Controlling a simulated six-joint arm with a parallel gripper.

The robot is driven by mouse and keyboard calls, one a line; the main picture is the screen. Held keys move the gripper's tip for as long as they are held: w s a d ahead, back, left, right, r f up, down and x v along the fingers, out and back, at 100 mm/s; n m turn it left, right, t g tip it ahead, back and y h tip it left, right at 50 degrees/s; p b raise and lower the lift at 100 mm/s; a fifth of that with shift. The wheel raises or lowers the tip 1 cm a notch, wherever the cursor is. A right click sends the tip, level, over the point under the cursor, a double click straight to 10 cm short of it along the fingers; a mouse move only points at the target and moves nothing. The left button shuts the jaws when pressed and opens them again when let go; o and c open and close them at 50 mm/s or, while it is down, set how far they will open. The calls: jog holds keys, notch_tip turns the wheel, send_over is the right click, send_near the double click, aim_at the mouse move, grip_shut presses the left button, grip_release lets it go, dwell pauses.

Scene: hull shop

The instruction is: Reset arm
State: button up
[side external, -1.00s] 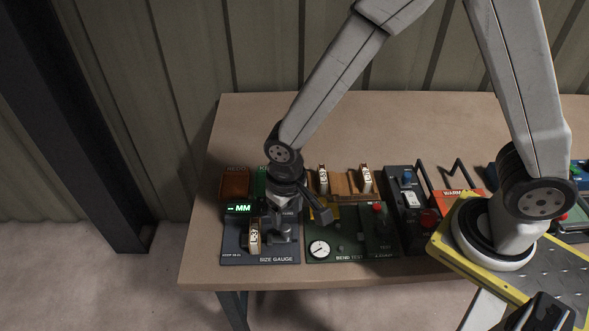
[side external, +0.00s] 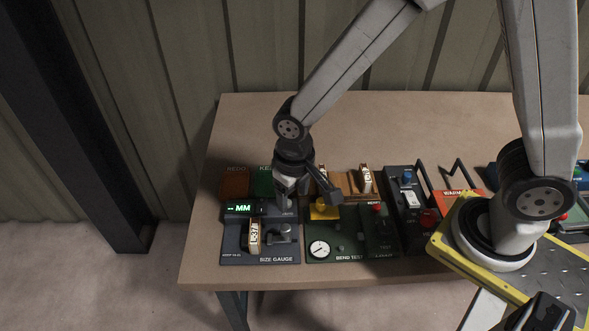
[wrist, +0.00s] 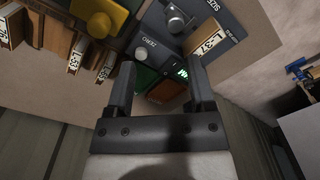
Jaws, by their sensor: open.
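My gripper (side external: 284,203) is open and empty, hanging above the back right corner of the size gauge (side external: 232,247) in the side view. In the wrist view its two fingers (wrist: 160,92) stand apart with nothing between them. The gauge display (side external: 240,208) reads "– MM" in green. A pale block tagged L-37 (side external: 254,238) stands on the gauge, left of a grey knob-like part (side external: 282,232). The tagged block also shows in the wrist view (wrist: 211,42).
The green bend test panel (side external: 347,246) stands right of the gauge, with a yellow part (side external: 324,210) on it. Behind are a brown REDO tray (side external: 235,182), a green tray (side external: 262,182) and tagged blocks in a wooden rack (side external: 347,182). The table's back is clear.

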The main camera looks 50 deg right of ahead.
jog(key=s+d+r+t, duration=0.1)
jog(key=s+d+r, duration=0.1)
jog(key=d, duration=0.5)
jog(key=s+d+r+t, duration=0.1)
jog(key=s+d+r, duration=0.1)
jog(key=d, duration=0.5)
